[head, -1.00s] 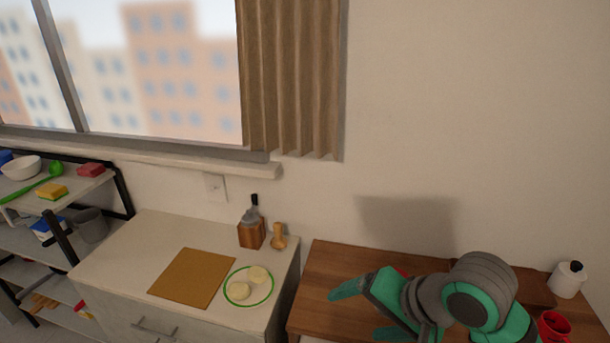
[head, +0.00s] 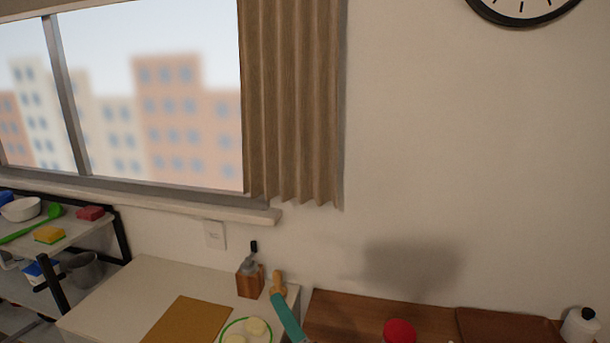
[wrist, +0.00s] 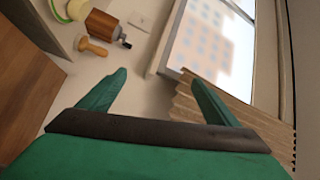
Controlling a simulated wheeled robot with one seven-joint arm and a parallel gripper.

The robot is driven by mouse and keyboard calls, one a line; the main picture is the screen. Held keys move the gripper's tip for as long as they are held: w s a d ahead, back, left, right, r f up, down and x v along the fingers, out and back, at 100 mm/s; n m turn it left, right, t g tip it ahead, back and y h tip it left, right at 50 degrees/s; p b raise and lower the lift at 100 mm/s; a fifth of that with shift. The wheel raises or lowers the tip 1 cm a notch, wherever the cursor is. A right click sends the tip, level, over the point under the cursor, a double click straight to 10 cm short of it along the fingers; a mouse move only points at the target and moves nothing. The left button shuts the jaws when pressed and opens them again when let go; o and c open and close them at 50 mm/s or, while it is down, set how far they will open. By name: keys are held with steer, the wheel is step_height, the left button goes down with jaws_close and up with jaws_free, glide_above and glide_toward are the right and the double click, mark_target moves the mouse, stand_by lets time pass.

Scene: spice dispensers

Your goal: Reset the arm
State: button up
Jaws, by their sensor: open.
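My gripper (wrist: 157,76) is open in the wrist view, with two teal fingers spread apart and nothing between them. In the head view only part of a teal finger (head: 288,318) shows at the bottom edge, just below the wooden pestle-like tool (head: 278,284). The rest of my arm is out of the head view. The wrist camera looks past the fingers at the wall, window and curtain. The wooden grinder with a crank (wrist: 104,24) and the wooden tool (wrist: 92,47) appear at its upper left, apart from the fingers.
The pale counter holds a wooden grinder (head: 250,281), a brown board (head: 187,322) and a green-rimmed plate (head: 228,326).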

steer(key=s+f+m+h, duration=0.1)
steer(key=s+f+h, duration=0.5)
steer(key=f, duration=0.4)
steer(key=s+f+m+h, duration=0.1)
steer(key=s+f+h, duration=0.2)
steer(key=s+f, duration=0.65)
steer(key=s+d+f+n, duration=0.1)
steer(key=s+n, duration=0.4)
steer(key=s, duration=0.6)
steer(key=s+d+f+n+g, duration=0.1)
steer(key=s+f+n, duration=0.3)
steer(key=s, duration=0.7)
steer(key=shift+s+d+n, duration=0.25)
steer(key=shift+d+n, duration=0.3)
steer(key=shift+n, duration=0.15)
